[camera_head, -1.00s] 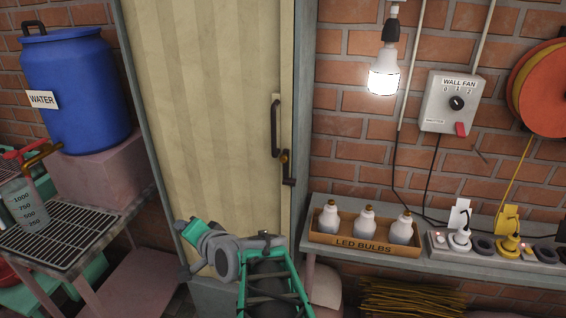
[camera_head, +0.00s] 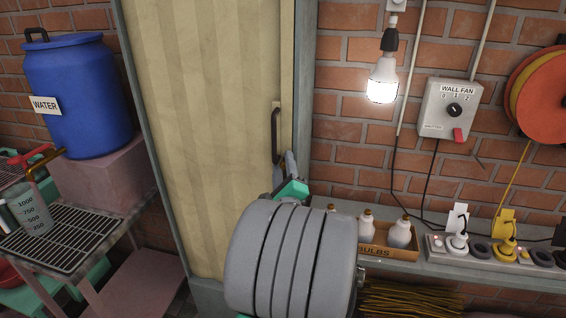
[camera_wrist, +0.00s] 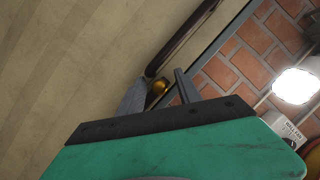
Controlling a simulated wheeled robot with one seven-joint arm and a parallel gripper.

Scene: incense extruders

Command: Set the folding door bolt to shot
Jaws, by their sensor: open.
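The cream folding door (camera_head: 215,110) stands at the middle left of the head view, its right edge against a grey frame. It fills the left of the wrist view (camera_wrist: 70,60). The bolt's brass knob (camera_wrist: 160,86) shows in the wrist view just below the end of the dark door handle (camera_wrist: 183,38). My gripper (camera_wrist: 162,92) is open, with one finger on each side of the knob as seen; whether it touches cannot be told. In the head view my gripper (camera_head: 287,168) and arm cover the bolt, so its setting is hidden.
A shelf (camera_head: 430,262) to the right holds a box of LED bulbs (camera_head: 372,250), partly behind my arm, and a power strip (camera_head: 480,252). A lit bulb (camera_head: 382,85) hangs above. A blue water barrel (camera_head: 80,100) stands left of the door.

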